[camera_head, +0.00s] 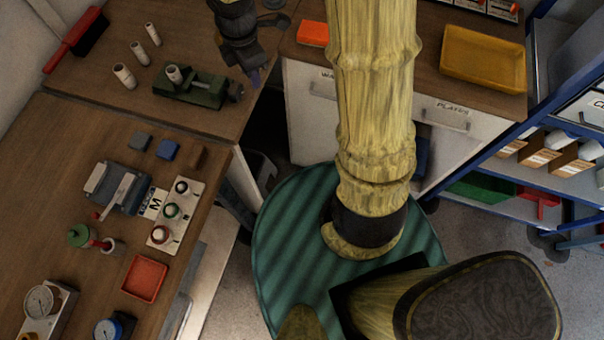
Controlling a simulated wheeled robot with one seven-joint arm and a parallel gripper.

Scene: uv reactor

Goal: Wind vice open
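The green vice (190,88) lies on the far brown bench, toward its right edge. A pale cylinder (173,75) stands at the left part of the vice, seemingly between its jaws; the exact contact is too small to tell. A dark handle or screw end (236,92) shows at the vice's right end. My gripper (255,77) is dark and points down, just right of and above that handle in the picture. I cannot tell whether it touches the handle, and its fingertips are too small and dark to show whether they are apart.
Several pale cylinders (124,76) and a red-handled brush (75,40) are left of the vice. The near bench holds a grey device (116,187), a button panel (174,215), a red tray (145,278) and gauges (42,302). A yellow tray (483,58) sits on the right-hand cabinet.

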